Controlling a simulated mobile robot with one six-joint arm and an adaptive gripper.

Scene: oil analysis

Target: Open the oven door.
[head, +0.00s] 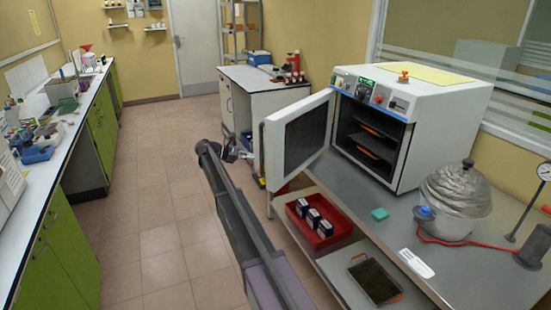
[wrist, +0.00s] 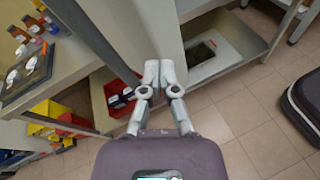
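The white oven (head: 425,100) stands on the bench at the right. Its door (head: 300,135) is swung wide open to the left, showing the dark inside with racks. An upright handle (head: 262,155) runs along the door's free edge. My gripper (head: 237,150) is just left of that edge, partly hidden behind my arm. In the wrist view my gripper (wrist: 159,72) has its fingertips together, with nothing visible between them. They are at the lower end of a pale panel (wrist: 140,30), seemingly the door; whether they touch it I cannot tell.
A red tray (head: 335,238) with dark boxes sits on the shelf below the bench. A silver domed vessel (head: 455,190) and a teal block (head: 379,214) stand in front of the oven. The tiled floor (head: 150,190) at left is clear.

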